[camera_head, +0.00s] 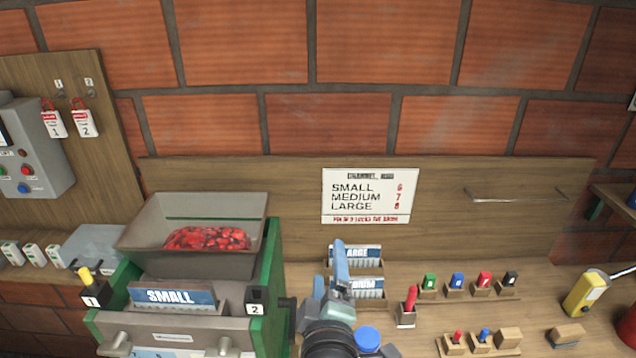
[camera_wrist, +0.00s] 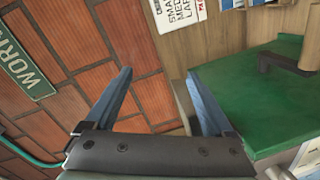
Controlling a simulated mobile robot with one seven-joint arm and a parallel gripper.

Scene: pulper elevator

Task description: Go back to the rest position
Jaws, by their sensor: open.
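My gripper (camera_head: 340,264) is at the lower middle of the head view, in front of the bench, with the LARGE and MEDIUM label plates (camera_head: 371,288) just behind and beside it. In the wrist view its two blue fingers (camera_wrist: 160,98) are spread wide apart with nothing between them. Past the fingers the wrist view shows the brick wall (camera_wrist: 70,60), wooden board and a green machine side panel (camera_wrist: 262,90) at the right.
The green-sided machine (camera_head: 273,270), with a hopper (camera_head: 190,262) of red fruit and a SMALL plate (camera_head: 172,297), stands left of my gripper. A red-handled tool (camera_head: 411,298) and several coloured pieces (camera_head: 457,282) stand on the bench at right. A yellow device (camera_head: 584,294) stands farther right.

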